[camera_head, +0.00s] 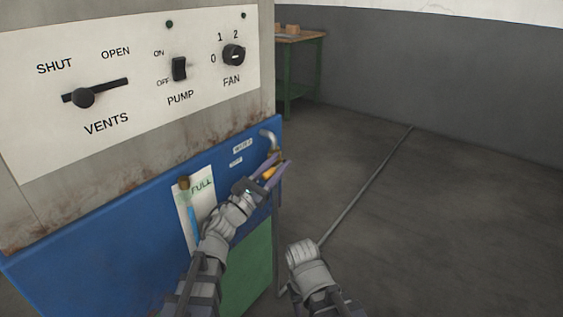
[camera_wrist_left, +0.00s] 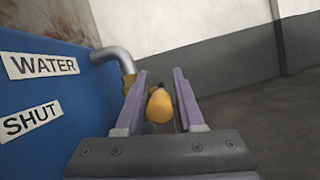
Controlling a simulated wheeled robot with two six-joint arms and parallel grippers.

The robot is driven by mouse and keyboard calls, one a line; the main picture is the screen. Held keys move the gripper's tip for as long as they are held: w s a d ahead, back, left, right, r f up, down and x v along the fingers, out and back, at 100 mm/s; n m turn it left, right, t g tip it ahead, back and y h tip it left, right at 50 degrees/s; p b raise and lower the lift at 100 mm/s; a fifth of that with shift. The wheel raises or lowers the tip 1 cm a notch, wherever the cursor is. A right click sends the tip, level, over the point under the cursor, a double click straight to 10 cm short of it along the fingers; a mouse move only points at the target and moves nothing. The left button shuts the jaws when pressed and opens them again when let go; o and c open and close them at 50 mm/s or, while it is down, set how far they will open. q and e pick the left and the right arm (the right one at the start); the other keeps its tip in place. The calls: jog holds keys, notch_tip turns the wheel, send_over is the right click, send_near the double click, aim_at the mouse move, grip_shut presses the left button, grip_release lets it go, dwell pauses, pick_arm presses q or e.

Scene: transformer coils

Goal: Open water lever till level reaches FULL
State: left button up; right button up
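The water lever has a yellow-orange handle (camera_head: 270,172) at the right edge of the blue tank (camera_head: 120,220), below a grey bent pipe (camera_head: 268,137). My left gripper (camera_head: 275,170) has its purple fingers on either side of the handle. In the left wrist view the handle (camera_wrist_left: 160,106) lies between the fingers, with a small gap seeming to show on each side. The white gauge strip (camera_head: 184,205) carries a FULL label (camera_head: 202,186). Its blue column (camera_head: 193,228) shows below that label; my left arm hides the lower part. My right gripper's fingers are not visible.
Labels reading WATER (camera_wrist_left: 40,65) and SHUT (camera_wrist_left: 31,120) are on the tank. Above it is a panel (camera_head: 130,75) with vents, pump and fan controls. My right forearm is at bottom centre. The floor at right is clear except for a thin pipe (camera_head: 370,185); a green table (camera_head: 300,60) stands behind.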

pick_arm(q)
jog(key=shift+c, duration=0.4)
grip_shut()
dwell(0.9)
